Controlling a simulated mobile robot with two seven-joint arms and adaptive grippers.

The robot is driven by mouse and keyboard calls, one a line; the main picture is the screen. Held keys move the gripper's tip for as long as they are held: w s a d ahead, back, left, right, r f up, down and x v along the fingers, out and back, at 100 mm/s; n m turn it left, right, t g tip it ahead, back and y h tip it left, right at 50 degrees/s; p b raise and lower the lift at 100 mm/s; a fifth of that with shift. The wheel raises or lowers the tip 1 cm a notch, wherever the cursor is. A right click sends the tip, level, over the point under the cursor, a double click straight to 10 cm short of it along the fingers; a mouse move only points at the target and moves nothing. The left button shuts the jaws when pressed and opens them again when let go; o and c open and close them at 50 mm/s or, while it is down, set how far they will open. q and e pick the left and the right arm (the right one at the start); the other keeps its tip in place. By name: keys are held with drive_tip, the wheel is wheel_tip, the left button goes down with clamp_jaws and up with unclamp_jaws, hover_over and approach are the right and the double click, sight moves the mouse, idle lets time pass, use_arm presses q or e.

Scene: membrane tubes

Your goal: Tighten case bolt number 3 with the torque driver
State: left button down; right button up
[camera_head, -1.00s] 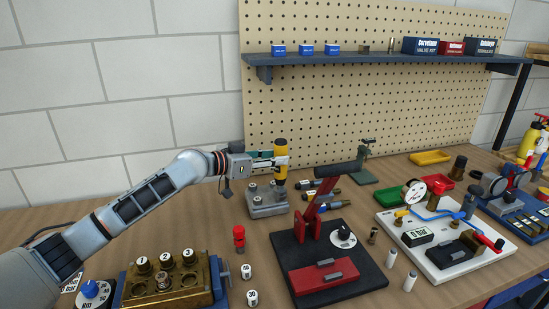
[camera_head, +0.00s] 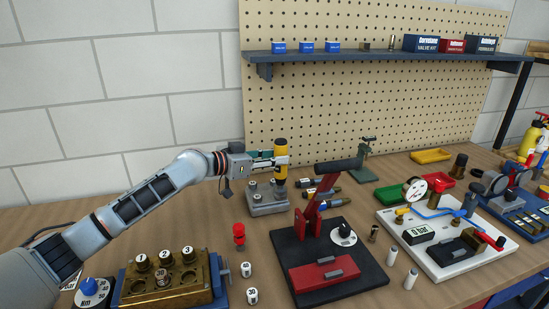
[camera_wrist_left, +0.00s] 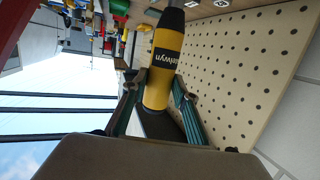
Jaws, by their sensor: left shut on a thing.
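In the left wrist view the yellow driver body (camera_wrist_left: 166,62) lies between the two green-sided fingers (camera_wrist_left: 158,100). Its lower end is over the grey metal block (camera_head: 266,205); I cannot tell whether it touches. The brass case (camera_head: 205,289) is at the lower left, with caps marked 1, 2 and 3 along its back. The cap marked 3 (camera_head: 188,251) is the rightmost of these. My right gripper is out of view.
A black-based press with a red lever (camera_head: 318,211) stands right of the grey block. A red fitting (camera_head: 239,234) and small white numbered cylinders (camera_head: 252,296) stand between case and press. The pegboard (camera_head: 350,110) rises behind.

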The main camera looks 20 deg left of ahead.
use_arm(q)
drive_tip(key=shift+s+f, duration=0.1)
drive_tip(key=shift+f, duration=0.5)
idle(0.4)
drive_tip(key=shift+r, duration=0.15)
drive_tip(key=shift+r+p, duration=0.95)
drive_tip(key=shift+r, duration=0.4)
wheel_tip(320, 180, up, 4)
drive_tip(key=p, duration=0.3)
drive_tip(key=shift+f, duration=0.1)
